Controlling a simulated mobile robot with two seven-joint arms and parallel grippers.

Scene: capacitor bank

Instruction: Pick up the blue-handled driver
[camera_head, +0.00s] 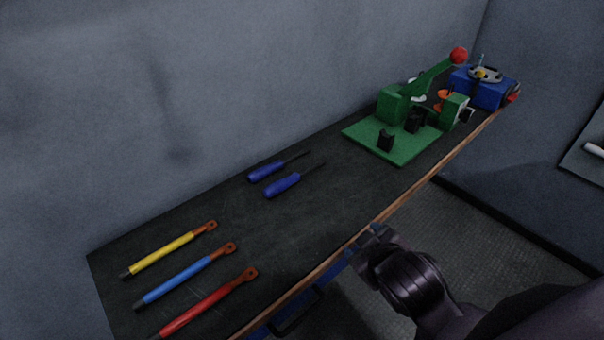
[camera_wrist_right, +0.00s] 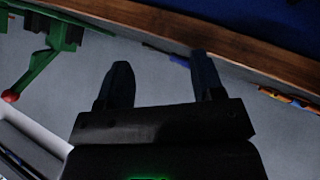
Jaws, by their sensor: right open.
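Two blue-handled drivers lie on the dark bench top in the head view, one farther back by the wall (camera_head: 267,172) and one nearer the front (camera_head: 283,185). Their dark shafts point right and away. My right gripper (camera_wrist_right: 162,78) is open and empty in the right wrist view, its two dark fingers apart. My left gripper is not in view.
Yellow (camera_head: 165,254), blue (camera_head: 178,280) and red (camera_head: 205,306) bars lie on the bench's near left. A green fixture (camera_head: 402,148) with a red-knobbed lever and a blue box (camera_head: 484,92) stand at the right. A wooden edge (camera_head: 408,194) borders the bench; a wall stands behind it.

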